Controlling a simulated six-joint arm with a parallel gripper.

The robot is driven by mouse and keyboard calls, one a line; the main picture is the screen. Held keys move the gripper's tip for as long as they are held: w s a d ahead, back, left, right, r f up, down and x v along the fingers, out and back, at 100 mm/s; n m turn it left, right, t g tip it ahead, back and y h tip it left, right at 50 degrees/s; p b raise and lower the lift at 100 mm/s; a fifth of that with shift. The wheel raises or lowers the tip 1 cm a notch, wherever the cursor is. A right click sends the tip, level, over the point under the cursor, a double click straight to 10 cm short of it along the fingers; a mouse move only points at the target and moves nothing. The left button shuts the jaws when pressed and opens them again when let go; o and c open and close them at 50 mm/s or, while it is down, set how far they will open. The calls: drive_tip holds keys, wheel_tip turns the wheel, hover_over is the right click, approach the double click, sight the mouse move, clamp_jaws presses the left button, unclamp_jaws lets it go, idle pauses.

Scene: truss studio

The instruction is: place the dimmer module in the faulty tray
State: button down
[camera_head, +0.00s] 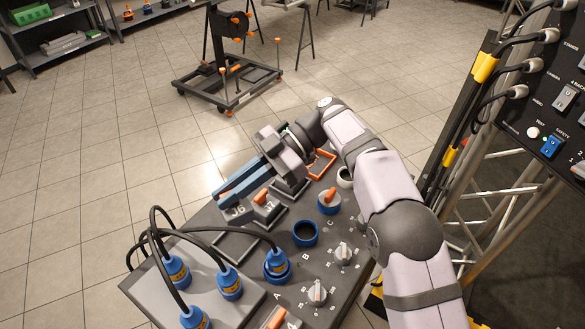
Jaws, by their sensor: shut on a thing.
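My gripper (224,195) reaches left over the panel's far edge, its long blue fingers nearly together. It is shut on a grey module marked 36 (238,211), apparently the dimmer module; the fingers hide its top. I cannot tell whether the module is lifted clear of the panel. A similar grey module marked 37 (268,210), with an orange handle, stands just right of it. An orange-edged tray (321,164), probably the faulty tray, lies beyond my wrist, partly hidden by the arm. Its visible part looks empty.
A dark-edged empty frame (236,246) lies nearer on the panel. Blue connectors (230,283) with black cables stand at the front left. A blue socket (305,233) and rotary knobs (343,253) fill the right side. A truss and upright switch panel (560,100) stand at right.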

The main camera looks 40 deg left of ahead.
drive_tip(key=w+d+r+m+y, duration=0.2)
drive_tip(key=w+d+r, duration=0.2)
drive_tip(key=w+r, duration=0.15)
drive_tip(key=w+a+r+m+t+y, duration=0.2)
drive_tip(key=w+a+m+t+y, duration=0.2)
drive_tip(key=w+m+t, duration=0.15)
drive_tip(key=w+f+m+t+y, duration=0.1)
drive_tip(key=w+f+m+t, duration=0.4)
drive_tip(key=w, duration=0.6)
drive_tip(key=w+f+m+t, duration=0.3)
drive_tip(key=w+m+t, duration=0.3)
drive_tip(key=w, duration=0.4)
drive_tip(key=shift+n+t, duration=0.35)
drive_tip(key=shift+t, duration=0.2)
drive_tip(key=shift+f+p, duration=0.65)
drive_tip(key=shift+f, duration=4)
drive_tip(key=shift+f+b, duration=0.25)
drive_tip(key=shift+b, duration=0.2)
drive_tip(key=c, duration=1.8)
unclamp_jaws()
drive_tip(key=shift+s+d+r+p, duration=0.1)
drive_tip(key=shift+r+p, duration=0.15)
drive_tip(key=shift+p, duration=0.25)
